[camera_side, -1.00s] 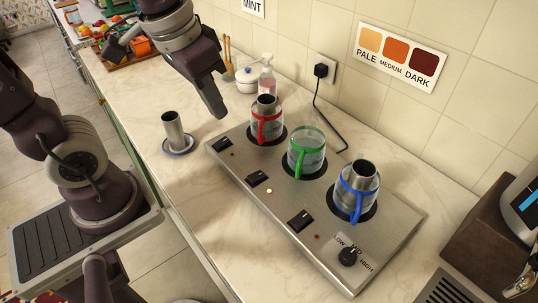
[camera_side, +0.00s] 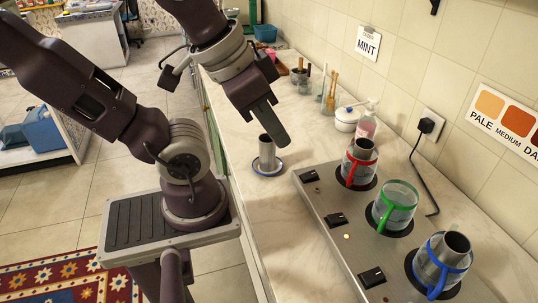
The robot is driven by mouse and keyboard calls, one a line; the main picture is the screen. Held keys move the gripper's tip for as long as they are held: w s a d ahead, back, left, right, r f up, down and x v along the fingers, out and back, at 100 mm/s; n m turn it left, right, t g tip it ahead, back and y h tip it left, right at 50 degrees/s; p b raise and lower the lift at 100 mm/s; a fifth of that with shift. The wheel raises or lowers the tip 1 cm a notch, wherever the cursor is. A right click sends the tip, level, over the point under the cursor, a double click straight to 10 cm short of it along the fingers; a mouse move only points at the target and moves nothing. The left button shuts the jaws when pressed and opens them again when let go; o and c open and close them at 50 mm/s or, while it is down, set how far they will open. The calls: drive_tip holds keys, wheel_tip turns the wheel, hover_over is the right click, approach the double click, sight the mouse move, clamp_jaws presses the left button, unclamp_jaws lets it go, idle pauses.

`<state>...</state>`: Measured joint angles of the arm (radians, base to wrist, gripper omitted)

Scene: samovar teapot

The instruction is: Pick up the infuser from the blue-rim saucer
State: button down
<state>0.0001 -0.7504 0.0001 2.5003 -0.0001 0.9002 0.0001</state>
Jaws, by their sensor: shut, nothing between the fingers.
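The infuser (camera_side: 266,152) is a grey metal cylinder standing upright on the blue-rim saucer (camera_side: 279,170), on the counter left of the metal warmer. My gripper (camera_side: 283,141) is shut and empty. Its fingertips point down just right of the infuser's upper part in the picture. They look apart from it, but I cannot tell the depth between them.
The metal warmer (camera_side: 332,241) holds a red-handled jar (camera_side: 358,163), a green-handled jar (camera_side: 395,207) and a blue-handled jar (camera_side: 437,265). A white pot (camera_side: 346,120) and a pink bottle (camera_side: 367,125) stand behind. The counter left of the warmer is clear around the saucer.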

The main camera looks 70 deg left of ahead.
idle(0.3)
drive_tip(key=c, duration=0.8)
unclamp_jaws()
drive_tip(key=shift+o, duration=0.2)
drive_tip(key=n+g, duration=0.6)
drive_tip(key=n, duration=1.6)
hover_over(267, 153)
drive_tip(key=w+a, duration=0.1)
drive_tip(key=a, duration=0.1)
wheel_tip(267, 153, down, 11)
wheel_tip(267, 153, down, 8)
drive_tip(key=shift+r+n, duration=0.2)
drive_tip(key=shift+n, duration=0.1)
